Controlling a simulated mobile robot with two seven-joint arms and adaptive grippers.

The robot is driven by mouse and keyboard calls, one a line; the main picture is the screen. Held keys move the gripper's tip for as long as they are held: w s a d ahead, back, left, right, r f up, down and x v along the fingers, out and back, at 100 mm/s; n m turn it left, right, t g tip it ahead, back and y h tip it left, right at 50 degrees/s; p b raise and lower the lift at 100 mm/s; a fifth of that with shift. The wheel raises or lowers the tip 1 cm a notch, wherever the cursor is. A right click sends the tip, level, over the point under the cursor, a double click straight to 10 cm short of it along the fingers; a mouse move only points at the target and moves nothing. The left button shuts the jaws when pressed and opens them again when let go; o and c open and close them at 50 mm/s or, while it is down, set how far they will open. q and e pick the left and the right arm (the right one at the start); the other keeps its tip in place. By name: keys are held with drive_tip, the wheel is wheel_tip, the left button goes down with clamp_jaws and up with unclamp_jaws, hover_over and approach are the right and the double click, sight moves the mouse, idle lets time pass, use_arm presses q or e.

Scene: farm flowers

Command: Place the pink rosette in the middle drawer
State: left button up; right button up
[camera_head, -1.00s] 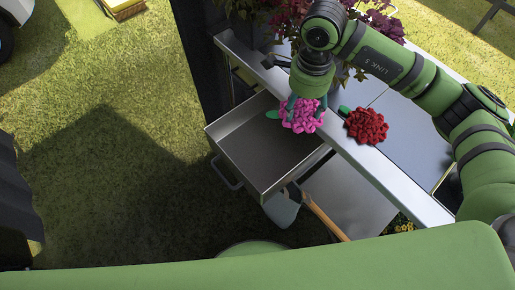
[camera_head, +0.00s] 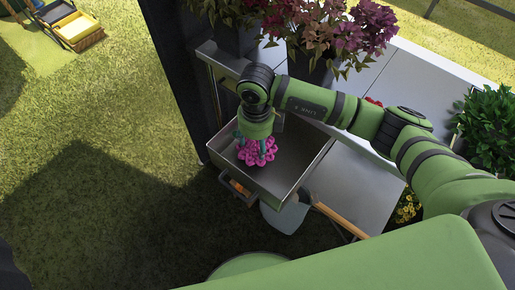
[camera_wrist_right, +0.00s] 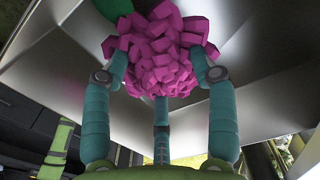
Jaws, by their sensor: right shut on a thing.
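The pink rosette (camera_head: 257,152) is in my right gripper (camera_head: 256,143), whose teal fingers are shut around it. The right wrist view shows the rosette (camera_wrist_right: 163,50) between the fingertips, with a bit of green leaf behind it. The open metal drawer (camera_head: 305,176) lies under the gripper, and the rosette is over its inside, near the left end. I cannot tell whether the rosette touches the drawer floor. A red flower (camera_head: 374,101) on the counter is mostly hidden behind my right arm. My left gripper is not in view.
A grey counter (camera_head: 400,62) holds potted purple plants (camera_head: 340,35) above the drawer and a green bush (camera_head: 488,130) at right. A wooden-handled tool (camera_head: 340,220) leans below the drawer. A round green object (camera_head: 245,262) stands near the front. Open grass lies left.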

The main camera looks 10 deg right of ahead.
sight(256, 151)
drive_tip(key=shift+f, duration=1.95)
drive_tip(key=shift+f, duration=0.2)
drive_tip(key=o, duration=1.1)
wheel_tip(256, 151, up, 12)
drive_tip(key=shift+r, duration=0.25)
